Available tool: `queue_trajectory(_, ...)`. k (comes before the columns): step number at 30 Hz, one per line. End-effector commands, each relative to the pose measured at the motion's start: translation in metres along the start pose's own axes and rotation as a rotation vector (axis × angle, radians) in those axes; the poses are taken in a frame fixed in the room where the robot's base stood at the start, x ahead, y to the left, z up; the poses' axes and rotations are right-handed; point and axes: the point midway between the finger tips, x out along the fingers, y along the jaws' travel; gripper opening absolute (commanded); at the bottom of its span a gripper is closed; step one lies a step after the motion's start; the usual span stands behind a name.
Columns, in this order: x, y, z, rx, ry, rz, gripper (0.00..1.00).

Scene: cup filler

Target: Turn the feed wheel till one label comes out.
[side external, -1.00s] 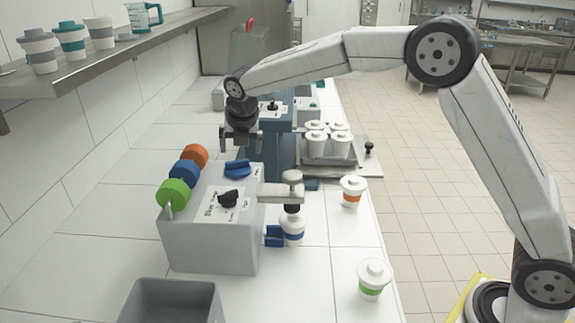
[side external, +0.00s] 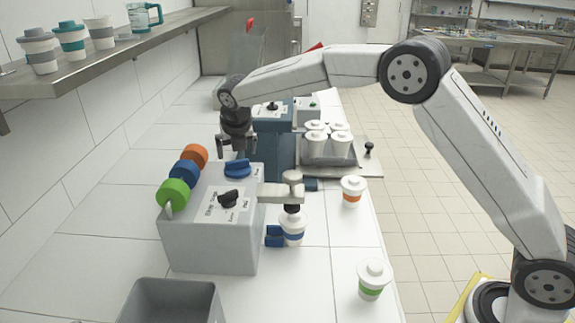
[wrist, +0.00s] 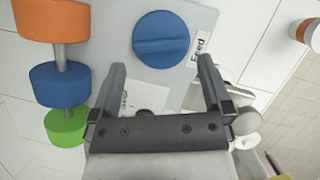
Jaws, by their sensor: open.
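The feed wheel is a round blue knob with a raised bar across it, on top of the grey machine (side external: 205,240); it shows in the side view (side external: 237,169) and the wrist view (wrist: 162,38), with the word Feed printed beside it. My gripper (side external: 235,153) is open and empty, above and just behind the wheel in the side view. In the wrist view my gripper (wrist: 160,75) has its fingers apart, pointing toward the wheel, which lies beyond the fingertips. No loose label can be made out.
Orange (side external: 195,156), blue (side external: 184,172) and green (side external: 173,193) rolls sit along the machine's left side. A black knob (side external: 229,198) stands nearer the front.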

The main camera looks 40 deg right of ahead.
Motion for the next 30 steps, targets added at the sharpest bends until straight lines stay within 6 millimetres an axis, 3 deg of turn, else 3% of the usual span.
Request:
queue_trajectory(9,0.034,0.000,0.000,0.000,0.000,0.000,1.00)
queue_trajectory(21,0.039,0.000,0.000,0.001,-0.001,0.001,1.00)
queue_trajectory(23,0.039,0.000,0.000,0.000,0.000,0.001,0.84)
queue_trajectory(27,0.039,0.000,0.000,0.000,0.000,0.001,0.40)
queue_trajectory(28,0.039,0.000,0.000,0.000,0.000,0.001,0.32)
queue_trajectory(30,0.039,0.000,0.000,0.001,0.000,0.001,0.32)
